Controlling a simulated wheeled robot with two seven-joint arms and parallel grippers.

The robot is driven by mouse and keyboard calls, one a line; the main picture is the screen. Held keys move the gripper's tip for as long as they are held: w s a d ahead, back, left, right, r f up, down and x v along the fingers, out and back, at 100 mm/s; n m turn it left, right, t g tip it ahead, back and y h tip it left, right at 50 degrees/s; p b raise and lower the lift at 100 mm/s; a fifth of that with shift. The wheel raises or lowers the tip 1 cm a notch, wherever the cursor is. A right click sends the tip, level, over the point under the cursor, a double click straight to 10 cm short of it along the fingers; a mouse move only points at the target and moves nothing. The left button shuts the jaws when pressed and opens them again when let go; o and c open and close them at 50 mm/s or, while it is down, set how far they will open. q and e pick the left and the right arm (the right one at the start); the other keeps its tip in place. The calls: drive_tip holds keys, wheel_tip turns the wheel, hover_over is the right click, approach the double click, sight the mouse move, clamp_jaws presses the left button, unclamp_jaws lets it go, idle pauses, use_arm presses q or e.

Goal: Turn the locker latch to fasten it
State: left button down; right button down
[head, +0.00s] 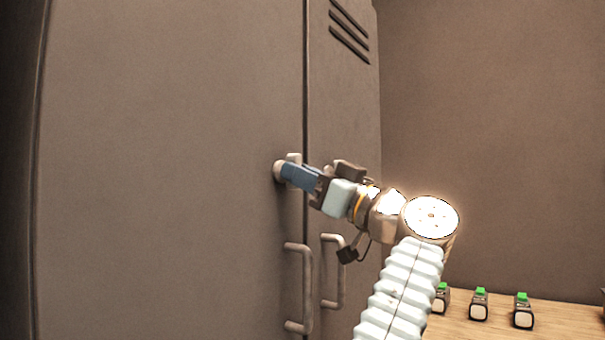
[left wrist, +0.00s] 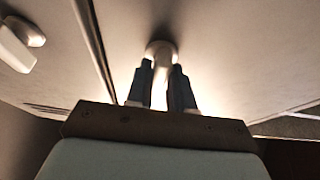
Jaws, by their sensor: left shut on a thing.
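The grey-brown locker (head: 170,150) has two doors that meet at a vertical seam. The latch (head: 279,171) is a small pale round piece on the left door, close to the seam. My left gripper (head: 289,174) is shut on it, with its blue fingers pointing at the door. In the left wrist view the latch (left wrist: 161,50) shows at the tips of the two fingers (left wrist: 160,78), one on each side. The fingers hide much of the latch, and I cannot tell its turn angle. My right gripper is not in view.
Two pale bar handles, left (head: 306,288) and right (head: 340,270), stand out below the latch, near my left wrist. A wooden table (head: 460,326) at the lower right holds several small devices with green tops (head: 479,304). A plain wall is behind.

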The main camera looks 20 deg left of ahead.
use_arm(q)
drive_tip(key=c, duration=1.1)
unclamp_jaws()
drive_tip(key=b+v, duration=0.1)
drive_tip(key=v, duration=1.3)
drive_tip(key=shift+w, duration=0.15)
